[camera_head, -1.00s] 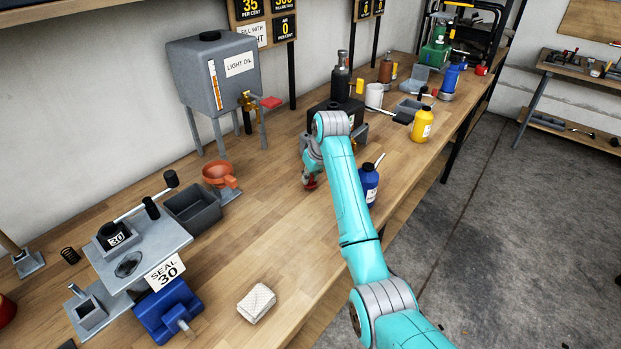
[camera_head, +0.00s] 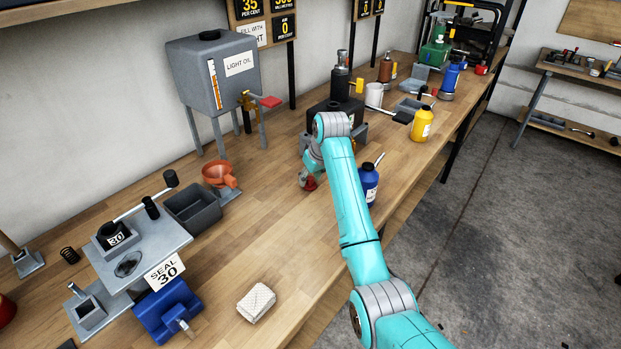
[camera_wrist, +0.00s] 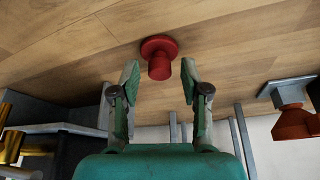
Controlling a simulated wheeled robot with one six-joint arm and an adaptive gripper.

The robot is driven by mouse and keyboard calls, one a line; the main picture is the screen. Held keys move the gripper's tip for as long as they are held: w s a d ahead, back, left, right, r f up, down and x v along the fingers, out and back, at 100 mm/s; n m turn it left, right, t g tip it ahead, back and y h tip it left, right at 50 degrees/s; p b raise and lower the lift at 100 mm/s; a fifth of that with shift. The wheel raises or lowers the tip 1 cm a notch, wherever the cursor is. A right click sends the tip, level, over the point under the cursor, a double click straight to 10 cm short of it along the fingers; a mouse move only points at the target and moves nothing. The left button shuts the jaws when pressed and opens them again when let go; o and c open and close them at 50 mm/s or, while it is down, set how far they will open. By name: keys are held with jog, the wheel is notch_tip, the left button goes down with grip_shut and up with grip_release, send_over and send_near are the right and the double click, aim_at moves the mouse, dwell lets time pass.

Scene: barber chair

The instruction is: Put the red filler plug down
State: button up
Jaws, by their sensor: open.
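The red filler plug (camera_wrist: 159,57) rests on the wooden bench top (camera_wrist: 70,50) in the wrist view. Its wide round flange is against the wood and its narrower body points toward my gripper. My gripper (camera_wrist: 160,78) is open, with one finger on each side of the plug and a visible gap to both. In the head view the plug (camera_head: 310,184) is a small red patch below my gripper (camera_head: 307,179), which my arm partly hides.
A blue bottle (camera_head: 368,184) stands just right of my gripper. A black block (camera_head: 322,115) stands behind it. An orange funnel (camera_head: 219,174) and a grey bin (camera_head: 192,210) are to the left. The bench between the bin and my gripper is clear.

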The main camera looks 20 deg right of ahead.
jog(key=v, duration=1.1)
jog(key=shift+r, duration=0.15)
jog(key=shift+s, duration=0.2)
